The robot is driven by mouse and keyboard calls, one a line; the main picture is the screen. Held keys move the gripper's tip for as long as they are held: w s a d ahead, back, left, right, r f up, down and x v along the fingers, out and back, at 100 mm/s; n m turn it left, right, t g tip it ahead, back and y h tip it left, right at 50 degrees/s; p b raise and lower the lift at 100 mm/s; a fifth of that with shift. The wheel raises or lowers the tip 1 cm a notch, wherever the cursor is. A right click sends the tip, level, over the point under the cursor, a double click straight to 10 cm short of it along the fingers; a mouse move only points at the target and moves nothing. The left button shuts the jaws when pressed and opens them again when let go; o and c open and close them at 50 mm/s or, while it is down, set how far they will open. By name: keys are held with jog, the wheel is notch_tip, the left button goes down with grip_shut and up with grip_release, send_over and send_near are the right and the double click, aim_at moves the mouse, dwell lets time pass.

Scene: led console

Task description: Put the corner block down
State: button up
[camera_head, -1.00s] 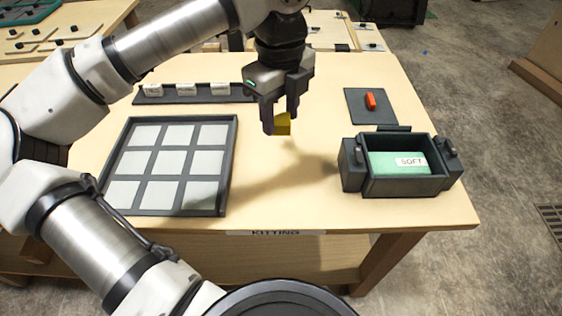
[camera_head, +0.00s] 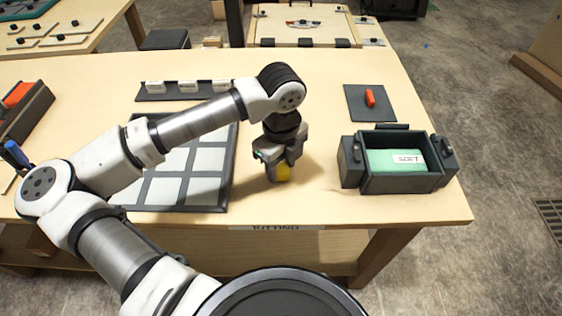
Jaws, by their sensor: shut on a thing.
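The corner block (camera_head: 283,173) is yellow and sits between the fingers of my gripper (camera_head: 277,176). My gripper points down and is shut on it, just right of the grid tray and left of the dark bin. The block is low, near the bare wood of the table (camera_head: 320,205). I cannot tell whether it touches the table top. The fingers hide part of the block.
The grid tray (camera_head: 228,190) with pale squares lies left, partly behind my arm. The dark bin (camera_head: 400,183) with a green SOFT block (camera_head: 395,161) stands right. A dark mat (camera_head: 356,103) holds a red piece (camera_head: 370,98). A labelled strip (camera_head: 160,97) lies behind. Bare table surrounds my gripper.

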jog(key=shift+f, duration=0.15)
jog(key=o, duration=0.6)
jog(key=shift+b, duration=0.3)
jog(key=shift+c, duration=0.2)
jog(key=o, duration=0.5)
